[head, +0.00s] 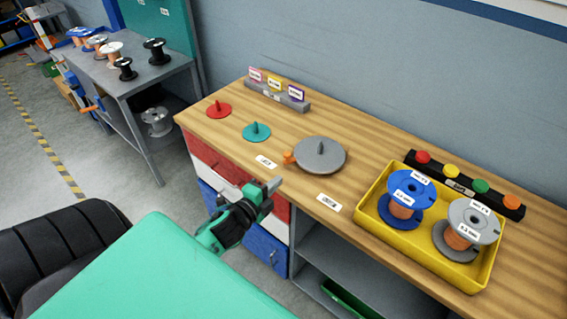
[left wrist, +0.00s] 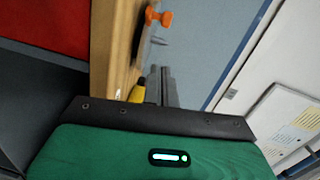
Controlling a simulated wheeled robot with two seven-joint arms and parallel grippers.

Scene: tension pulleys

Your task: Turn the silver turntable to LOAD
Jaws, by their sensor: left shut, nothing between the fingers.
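The silver turntable (head: 320,156) is a grey disc with an upright central peg, lying on the wooden workbench (head: 378,176). An orange pointer (head: 288,156) sticks out from its left side. The pointer also shows in the left wrist view (left wrist: 160,18). Two small white labels lie on the bench, one left of the disc (head: 266,161) and one in front of it (head: 329,202); their print is too small to read. My left gripper (head: 273,184) is shut and empty, near the bench's front edge, apart from the turntable. My right gripper is not in view.
A red disc (head: 219,109) and a teal disc (head: 256,132) with pegs stand to the left. A yellow tray (head: 373,211) with a blue and a grey spool stands right. Behind are a card holder (head: 279,97) and a black strip with coloured knobs (head: 490,192).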

